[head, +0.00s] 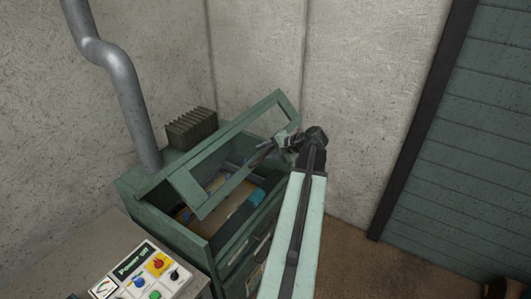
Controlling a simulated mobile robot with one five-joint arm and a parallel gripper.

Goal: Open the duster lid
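The duster is a green box-like machine (228,236) in the middle of the view. Its lid (186,187) is a green frame around a large window. The lid is tilted up from the box, with a gap beneath its front edge. Tan, blue and dark parts show inside the box. My gripper (268,147) is at the lid's front edge, towards its right end. The fingers are small and dark against the lid, and I cannot tell whether they are open or shut on it. My arm hides part of the box's right end.
A grey pipe (122,88) rises at the back left, beside a dark ribbed block (191,129). A control panel (141,275) reading "Power off" is at front left. Pale walls (355,70) stand close behind.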

